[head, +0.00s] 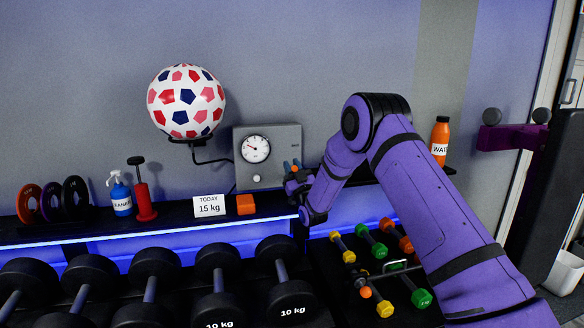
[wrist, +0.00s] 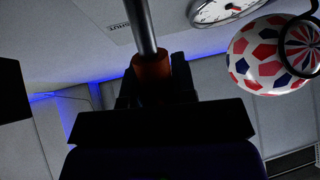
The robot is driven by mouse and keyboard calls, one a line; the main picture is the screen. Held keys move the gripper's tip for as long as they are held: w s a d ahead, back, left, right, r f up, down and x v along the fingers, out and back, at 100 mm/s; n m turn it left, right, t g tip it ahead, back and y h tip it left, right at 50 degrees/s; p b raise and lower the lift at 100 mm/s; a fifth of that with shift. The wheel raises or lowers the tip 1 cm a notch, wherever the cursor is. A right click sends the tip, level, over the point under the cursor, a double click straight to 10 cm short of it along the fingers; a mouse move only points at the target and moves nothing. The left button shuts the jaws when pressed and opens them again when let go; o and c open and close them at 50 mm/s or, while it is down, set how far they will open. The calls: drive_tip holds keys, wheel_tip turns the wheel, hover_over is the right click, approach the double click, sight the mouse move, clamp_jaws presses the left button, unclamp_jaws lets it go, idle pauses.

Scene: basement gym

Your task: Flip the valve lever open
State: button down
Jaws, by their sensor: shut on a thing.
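The grey valve box (head: 290,140) is on the wall shelf, with a round dial gauge (head: 255,148) on its front. My gripper (head: 293,176) is at the lower right front of this box. In the wrist view the valve lever (wrist: 142,25) is a straight metal rod with an orange-red end (wrist: 151,67). My gripper (wrist: 153,85) is shut on that end, its dark fingers on either side. In the head view the lever is small and mostly hidden by my gripper, so its angle is hard to read.
A patterned ball (head: 187,101) sits on a wall holder left of the box. An orange block (head: 245,204) and a "15 kg" card (head: 208,206) stand on the shelf. Black dumbbells (head: 285,290) lie in front. An orange bottle (head: 440,140) is at right.

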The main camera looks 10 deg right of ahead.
drive_tip(key=c, duration=1.2)
unclamp_jaws()
drive_tip(key=shift+r, duration=0.45)
wheel_tip(320, 180, up, 2)
drive_tip(key=shift+r, duration=0.25)
drive_tip(key=s+r, duration=0.1)
drive_tip(key=s, duration=1.5)
drive_tip(key=shift+r, duration=0.25)
